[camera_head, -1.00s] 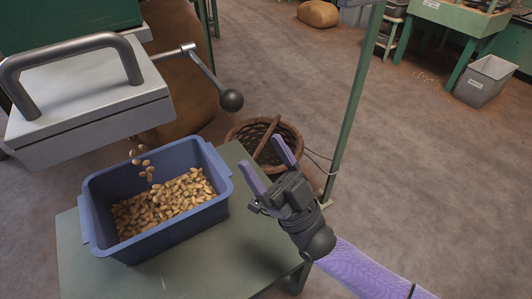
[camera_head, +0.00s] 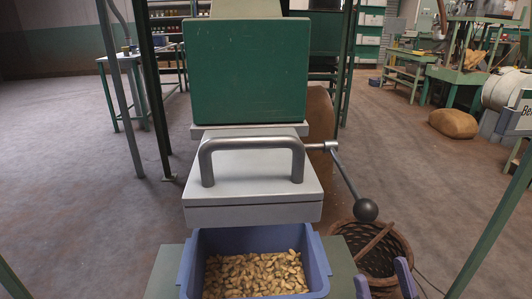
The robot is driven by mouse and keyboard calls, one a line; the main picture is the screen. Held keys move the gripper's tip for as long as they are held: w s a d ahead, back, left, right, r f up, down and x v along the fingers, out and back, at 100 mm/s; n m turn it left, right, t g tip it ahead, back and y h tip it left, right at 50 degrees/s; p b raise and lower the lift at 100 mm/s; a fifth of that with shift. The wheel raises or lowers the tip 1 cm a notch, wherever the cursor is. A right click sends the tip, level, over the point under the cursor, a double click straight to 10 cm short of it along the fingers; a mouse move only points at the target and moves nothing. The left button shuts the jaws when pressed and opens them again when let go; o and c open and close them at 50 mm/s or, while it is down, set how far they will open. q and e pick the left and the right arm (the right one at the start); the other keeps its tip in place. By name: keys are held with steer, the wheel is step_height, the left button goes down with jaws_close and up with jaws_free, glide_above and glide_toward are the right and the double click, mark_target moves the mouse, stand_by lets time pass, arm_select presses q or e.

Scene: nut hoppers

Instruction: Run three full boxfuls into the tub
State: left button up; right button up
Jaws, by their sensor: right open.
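The blue tub (camera_head: 319,265) stands at the bottom centre with a bed of tan nuts (camera_head: 255,275) in it. Its near side is cut off by the frame. Above it is the grey metal box (camera_head: 253,195) with a bar handle (camera_head: 252,143), under the green hopper (camera_head: 246,72). A lever (camera_head: 347,172) with a black ball knob (camera_head: 366,210) slants down from the box's right side. The inside of the box is hidden. No falling nuts show. My right gripper (camera_head: 383,282) is open and empty, right of the tub and below the knob; only its purple fingertips show.
The tub rests on a green table (camera_head: 341,270). A wicker basket (camera_head: 398,248) stands on the floor just behind my right fingers. Green posts (camera_head: 497,235) rise at the right and left. A filled sack (camera_head: 453,123) lies farther back. Open floor lies left.

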steer(key=n+g+p, duration=0.1)
steer(key=g+p, duration=0.1)
steer(key=p, duration=0.6)
glide_toward(358, 201)
step_height(358, 201, up, 3)
steer(key=g+h+p, duration=0.3)
steer(key=p, duration=0.2)
steer(key=b+x, duration=0.1)
steer(key=x, duration=0.1)
steer(key=b+x, duration=0.1)
steer(key=x, duration=0.2)
steer(key=b+x, duration=0.1)
steer(key=x, duration=0.2)
steer(key=shift+w+d+f, duration=0.1)
steer(key=shift+w+f, duration=0.1)
steer(key=shift+f, duration=0.05)
arm_select(q)
steer(key=w+r+t, duration=0.1)
steer(key=w+r, duration=0.2)
steer(key=r, duration=0.5)
steer(key=shift+w+r, duration=0.2)
arm_select(e)
steer(key=shift+w+r, duration=0.2)
steer(key=shift+w, duration=0.05)
steer(key=c, duration=0.7)
jaws_close()
arm_select(q)
steer(key=shift+w, duration=0.25)
